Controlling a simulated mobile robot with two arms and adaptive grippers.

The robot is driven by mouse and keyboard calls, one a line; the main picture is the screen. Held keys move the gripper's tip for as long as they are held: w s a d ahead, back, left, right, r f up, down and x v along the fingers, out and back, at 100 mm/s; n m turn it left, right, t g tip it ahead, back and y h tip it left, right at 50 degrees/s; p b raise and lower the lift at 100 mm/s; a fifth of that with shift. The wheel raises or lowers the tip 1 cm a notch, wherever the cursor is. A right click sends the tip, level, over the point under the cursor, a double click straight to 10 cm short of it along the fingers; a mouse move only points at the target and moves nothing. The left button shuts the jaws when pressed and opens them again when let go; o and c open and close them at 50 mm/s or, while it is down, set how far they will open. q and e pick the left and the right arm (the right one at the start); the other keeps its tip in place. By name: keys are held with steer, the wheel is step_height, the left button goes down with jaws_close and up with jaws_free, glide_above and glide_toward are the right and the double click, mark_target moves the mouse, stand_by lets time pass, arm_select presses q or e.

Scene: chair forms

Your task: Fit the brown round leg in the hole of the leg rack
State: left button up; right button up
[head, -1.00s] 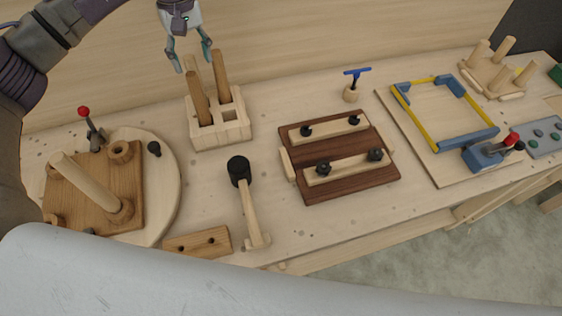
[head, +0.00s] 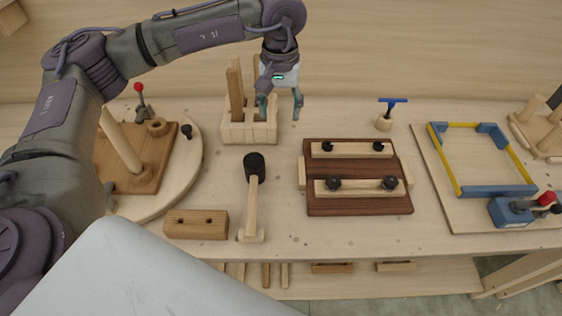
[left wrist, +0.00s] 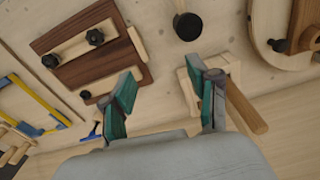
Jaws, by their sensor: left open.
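The leg rack (head: 238,133), a pale wooden block with square holes, stands at the back of the bench. Brown legs stand in it; one (head: 236,85) rises at its left, and another (head: 256,68) is partly hidden behind my left gripper. I cannot tell for sure which one is round. My left gripper (head: 280,107) is open and empty, with its fingers at the right end of the rack. In the left wrist view the rack (left wrist: 190,92) and a brown leg (left wrist: 246,106) are beside and partly behind one finger. My right gripper is not in view.
A round board (head: 182,172) with a post (head: 120,142) and red-knobbed clamp is at left. A mallet (head: 253,195), drilled block (head: 196,224) and clamped dark board (head: 360,204) lie in front. A blue-handled tool (head: 392,103) stands right. Bench between rack and dark board is clear.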

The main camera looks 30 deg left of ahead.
arm_select(q)
steer(key=s+d+f+m+b, duration=0.2)
steer(key=s+d+f+m, duration=0.1)
steer(key=s, duration=0.6)
steer(key=shift+d+f+m, duration=0.25)
steer(key=shift+f+m, duration=0.25)
steer(key=shift+f, duration=0.2)
